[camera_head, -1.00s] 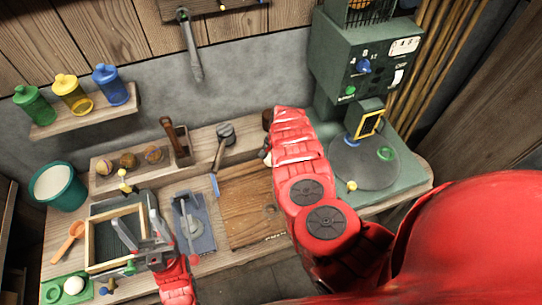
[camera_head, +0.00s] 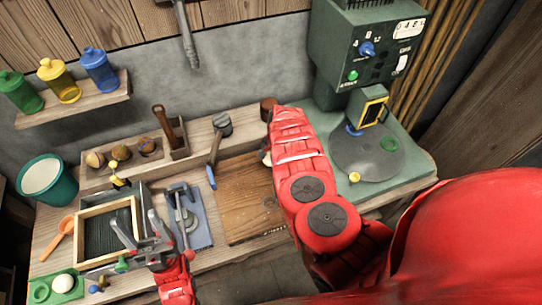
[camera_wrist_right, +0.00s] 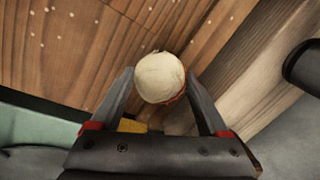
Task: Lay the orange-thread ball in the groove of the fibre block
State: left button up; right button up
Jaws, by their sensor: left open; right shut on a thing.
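My right gripper (camera_wrist_right: 160,95) is shut on a cream ball (camera_wrist_right: 160,77) in the right wrist view. An orange-brown edge shows low on the ball, but its thread is not clear. In the head view my right forearm hides the gripper, and a pale bit of the ball (camera_head: 265,158) shows beside it. My left gripper (camera_head: 138,226) is open and empty, over the right edge of a wood-framed dark tray (camera_head: 80,222). I cannot tell which thing is the fibre block, and no groove shows clearly.
Several brownish balls, one of them (camera_head: 147,147), sit on the back ledge. A wooden board (camera_head: 240,215) lies left of my right forearm. A hammer-like tool (camera_head: 216,155) leans at the ledge. A green machine (camera_head: 365,60) stands right, a teal bucket (camera_head: 45,185) left.

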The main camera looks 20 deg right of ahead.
jog(key=shift+f, duration=0.1)
jog(key=o, duration=1.3)
jog(key=shift+o, duration=0.2)
jog(key=shift+d+r, duration=0.15)
jog(key=shift+r, duration=0.55)
jog(key=r, duration=0.4)
jog(key=s+r, duration=0.1)
jog(key=r, duration=0.2)
jog(key=shift+d, duration=0.15)
notch_tip(320, 180, up, 9)
jog(key=s+d+p, duration=0.1)
jog(key=p, duration=0.2)
jog(key=shift+s, duration=0.4)
jog(key=shift+f, duration=0.15)
